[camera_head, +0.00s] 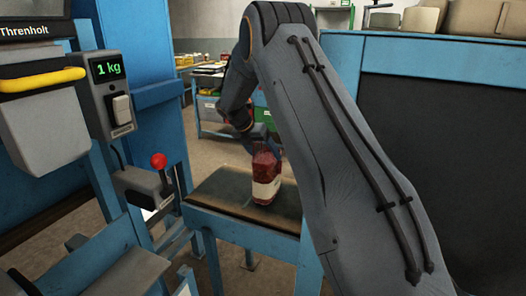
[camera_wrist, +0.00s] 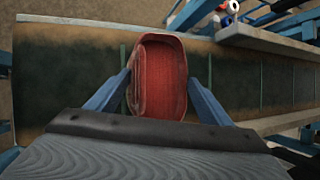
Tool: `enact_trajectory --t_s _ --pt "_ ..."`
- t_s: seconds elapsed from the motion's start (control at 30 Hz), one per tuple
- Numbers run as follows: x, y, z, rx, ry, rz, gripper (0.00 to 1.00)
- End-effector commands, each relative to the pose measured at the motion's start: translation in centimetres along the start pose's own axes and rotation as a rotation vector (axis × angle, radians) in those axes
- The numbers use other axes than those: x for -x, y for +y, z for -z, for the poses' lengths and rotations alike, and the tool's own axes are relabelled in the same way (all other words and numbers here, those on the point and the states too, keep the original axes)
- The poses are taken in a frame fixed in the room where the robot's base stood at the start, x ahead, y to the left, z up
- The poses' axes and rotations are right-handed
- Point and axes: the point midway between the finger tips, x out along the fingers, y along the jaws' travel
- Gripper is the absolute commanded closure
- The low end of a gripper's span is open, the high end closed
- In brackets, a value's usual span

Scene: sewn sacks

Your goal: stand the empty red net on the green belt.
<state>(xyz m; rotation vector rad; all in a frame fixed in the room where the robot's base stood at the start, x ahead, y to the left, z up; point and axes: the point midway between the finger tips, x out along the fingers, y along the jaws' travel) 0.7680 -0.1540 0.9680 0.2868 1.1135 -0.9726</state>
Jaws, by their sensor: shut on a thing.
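The red net (camera_head: 265,165) with a pale label band is upright over the green belt (camera_head: 222,190). Its base appears at the belt surface, but I cannot tell whether it touches. In the wrist view the red net (camera_wrist: 160,75) is seen from above as a red oblong opening, with only red inside. My gripper (camera_wrist: 160,80) has one blue finger on each side of it and is shut on it. The belt (camera_wrist: 70,75) runs across below, with dark green cross lines. In the head view my arm hides the belt's right part.
At left stand a scale box (camera_head: 108,90) reading 1 kg and a red-knobbed lever (camera_head: 158,161) beside the belt. A blue-framed dark panel (camera_head: 440,140) stands at right. A metal rail (camera_wrist: 265,42) runs along the belt's far edge. Bare belt shows on both sides of the net.

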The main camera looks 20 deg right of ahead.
Motion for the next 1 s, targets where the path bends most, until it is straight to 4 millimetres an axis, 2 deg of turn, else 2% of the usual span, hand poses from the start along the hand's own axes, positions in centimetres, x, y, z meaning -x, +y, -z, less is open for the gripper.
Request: enact_trajectory --t_s 0.17,0.2,0.27,0.3,0.67,0.77,1.0 --pt "0.0 0.1 -0.1 0.0 -0.003 -0.001 0.89" --pt "-0.1 0.0 0.1 0.001 0.0 0.0 0.2" --pt "-0.1 0.0 0.1 0.001 0.0 0.0 0.1" --pt "-0.1 0.0 0.1 0.001 0.0 0.0 0.07" --pt "0.5 0.1 -0.1 0.0 -0.001 -0.001 0.07" --pt "1.6 0.2 -0.1 0.0 -0.003 -0.003 0.07" --pt "6.4 0.2 -0.1 -0.001 -0.003 -0.004 0.07"
